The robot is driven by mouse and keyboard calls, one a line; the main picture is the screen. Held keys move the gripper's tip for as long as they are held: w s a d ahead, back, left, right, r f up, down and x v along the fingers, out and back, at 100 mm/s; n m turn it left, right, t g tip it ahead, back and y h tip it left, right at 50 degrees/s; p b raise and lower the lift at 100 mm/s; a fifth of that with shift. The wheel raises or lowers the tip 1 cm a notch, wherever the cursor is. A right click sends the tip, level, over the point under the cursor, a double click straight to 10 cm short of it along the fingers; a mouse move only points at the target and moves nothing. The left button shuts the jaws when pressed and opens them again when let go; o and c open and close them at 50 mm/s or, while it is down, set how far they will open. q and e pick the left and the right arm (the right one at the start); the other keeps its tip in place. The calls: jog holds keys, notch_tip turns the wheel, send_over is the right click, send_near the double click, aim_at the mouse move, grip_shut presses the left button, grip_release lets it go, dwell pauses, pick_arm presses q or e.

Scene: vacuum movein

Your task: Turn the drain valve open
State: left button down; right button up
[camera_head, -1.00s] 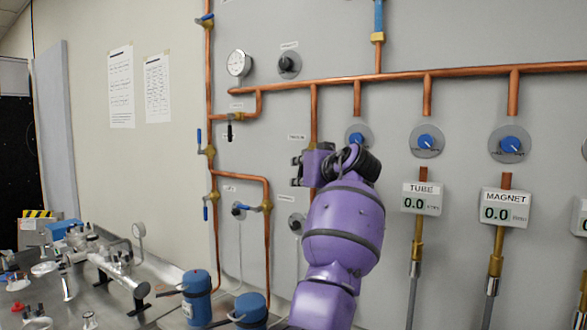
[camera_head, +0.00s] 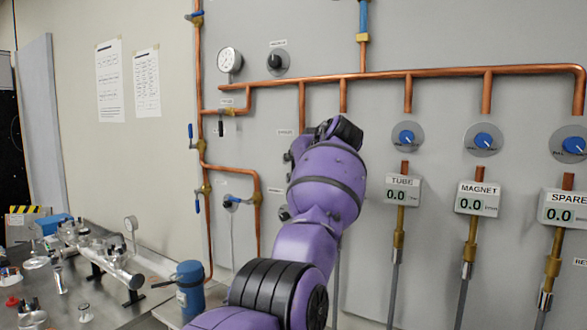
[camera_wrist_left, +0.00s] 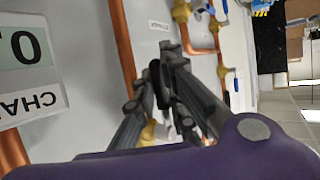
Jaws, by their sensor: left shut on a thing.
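My left gripper (camera_wrist_left: 165,75) is at the copper pipe (camera_head: 302,105) on the grey wall panel. In the head view its fingers (camera_head: 291,157) are mostly hidden behind my purple wrist. In the left wrist view the fingers are closed around a dark handle, largely hidden between them. A brass fitting (camera_wrist_left: 148,131) shows just beside the fingers. This appears to be the drain valve, but its label (camera_wrist_left: 160,25) is too small to read and the handle's angle cannot be told. My right gripper is not in view.
Blue-handled valves (camera_head: 200,146) line the copper pipe at left. Gauge displays for tube (camera_head: 402,190), magnet (camera_head: 477,198) and spare (camera_head: 562,208) read 0.0 at right.

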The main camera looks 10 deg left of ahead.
pick_arm(q)
jog(key=c, duration=1.8)
grip_release()
jog(key=shift+d, duration=0.1)
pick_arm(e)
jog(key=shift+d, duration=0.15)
pick_arm(q)
jog(key=v, duration=0.8)
jog(key=shift+f, duration=0.1)
